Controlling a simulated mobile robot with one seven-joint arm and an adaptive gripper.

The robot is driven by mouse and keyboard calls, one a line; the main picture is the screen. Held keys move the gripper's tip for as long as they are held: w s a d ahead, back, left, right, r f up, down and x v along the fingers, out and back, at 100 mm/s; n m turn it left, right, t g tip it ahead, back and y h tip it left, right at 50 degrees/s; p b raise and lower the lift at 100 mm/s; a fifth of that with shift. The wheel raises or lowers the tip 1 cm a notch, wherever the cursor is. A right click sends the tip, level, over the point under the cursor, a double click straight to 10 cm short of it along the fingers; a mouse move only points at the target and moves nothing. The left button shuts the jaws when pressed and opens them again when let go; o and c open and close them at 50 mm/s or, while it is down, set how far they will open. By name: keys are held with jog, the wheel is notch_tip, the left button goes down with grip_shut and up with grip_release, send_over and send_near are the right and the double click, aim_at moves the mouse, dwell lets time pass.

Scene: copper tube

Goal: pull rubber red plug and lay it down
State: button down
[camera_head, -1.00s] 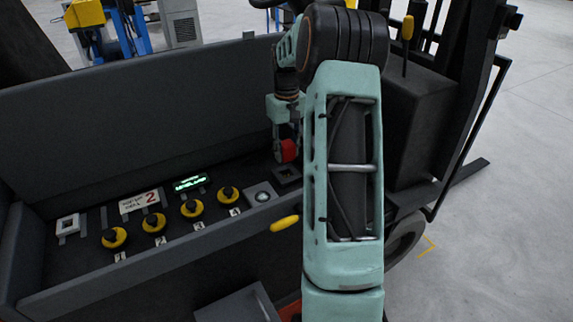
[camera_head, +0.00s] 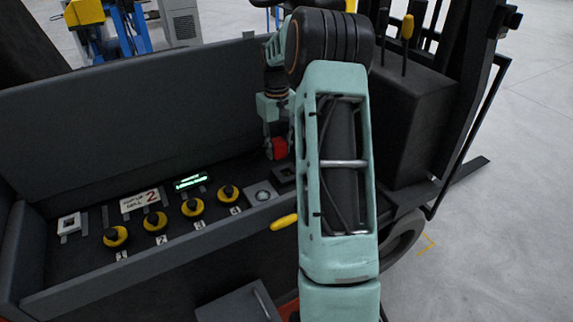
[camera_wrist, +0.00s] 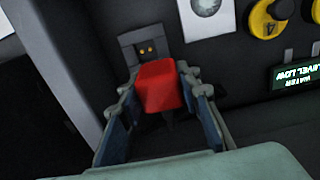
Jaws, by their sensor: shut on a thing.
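The red rubber plug (camera_head: 277,148) is between the fingers of my gripper (camera_head: 278,143), held above the dark panel. In the wrist view, both fingers of my gripper (camera_wrist: 160,90) close on the sides of the red plug (camera_wrist: 160,83). The dark square socket (camera_wrist: 146,50) shows just beyond the plug, with two small yellowish spots on its face. The plug is apart from the socket. In the head view, the socket (camera_head: 284,174) lies below and slightly right of the plug, partly hidden by my arm.
Several yellow-black knobs (camera_head: 192,207), a green lit display (camera_head: 191,182) and a square plate with a round part (camera_head: 261,194) sit left of the socket. A tall grey wall (camera_head: 130,110) stands behind the panel. Bare dark panel lies behind the display.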

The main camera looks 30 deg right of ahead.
jog(key=w+a+p, duration=0.1)
jog(key=w+a, duration=0.3)
jog(key=w, duration=0.1)
jog(key=shift+a, duration=0.25)
dwell(0.9)
dwell(0.5)
jog(key=shift+f, duration=0.15)
jog(key=shift+s+f+b, duration=0.1)
jog(key=shift+f+b, duration=1.7)
jog(key=shift+f, duration=1.25)
jog(key=shift+f, duration=0.15)
jog(key=c, duration=1.4)
grip_release()
jog(key=shift+o, duration=0.7)
